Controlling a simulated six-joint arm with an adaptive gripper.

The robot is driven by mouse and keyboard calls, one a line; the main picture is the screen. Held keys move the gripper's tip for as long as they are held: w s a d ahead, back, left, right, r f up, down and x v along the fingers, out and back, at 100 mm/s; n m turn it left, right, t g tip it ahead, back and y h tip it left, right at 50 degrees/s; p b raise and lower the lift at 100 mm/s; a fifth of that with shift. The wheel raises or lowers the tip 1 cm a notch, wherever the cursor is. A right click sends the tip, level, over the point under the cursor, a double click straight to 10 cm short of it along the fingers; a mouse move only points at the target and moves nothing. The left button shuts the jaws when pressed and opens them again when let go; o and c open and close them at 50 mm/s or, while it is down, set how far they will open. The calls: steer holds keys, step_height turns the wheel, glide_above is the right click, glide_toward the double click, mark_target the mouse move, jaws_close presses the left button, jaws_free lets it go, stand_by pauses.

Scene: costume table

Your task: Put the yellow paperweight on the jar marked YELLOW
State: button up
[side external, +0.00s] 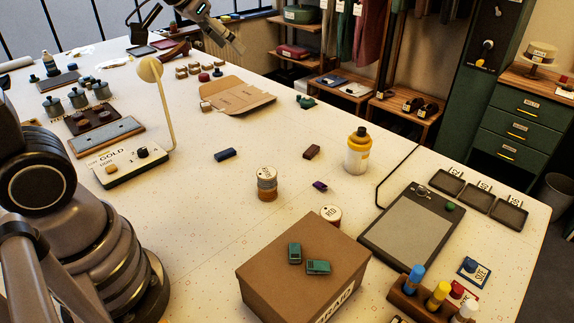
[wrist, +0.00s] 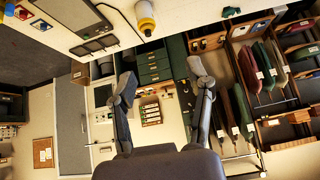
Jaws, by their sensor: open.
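My gripper (wrist: 161,76) shows in the wrist view with its two fingers spread and nothing between them. In the side view my gripper (side external: 232,42) is high at the top, beyond the table's far part, apart from the table objects. I cannot pick out a yellow paperweight for certain in either view. A short jar (side external: 267,185) with a pale lid stands mid-table; its lid lettering is too small to read surely. Another pale jar lid (side external: 330,213), apparently marked RED, shows behind the cardboard box. I cannot make out a jar marked YELLOW.
A cardboard box (side external: 290,285) carries two green pieces. A white and yellow bottle (side external: 355,158) stands right of centre. Small blue (side external: 225,154), brown (side external: 311,152) and purple (side external: 320,186) pieces lie loose. A lamp (side external: 169,120) rises at left. Clear table surrounds the short jar.

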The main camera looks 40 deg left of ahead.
steer(key=s+g, duration=0.2)
steer(key=s, duration=1.5)
steer(key=shift+s+a+r+n, duration=0.15)
steer(key=shift+s+a+n, duration=0.15)
steer(key=shift+s+a, duration=0.1)
steer(key=shift+w, duration=0.1)
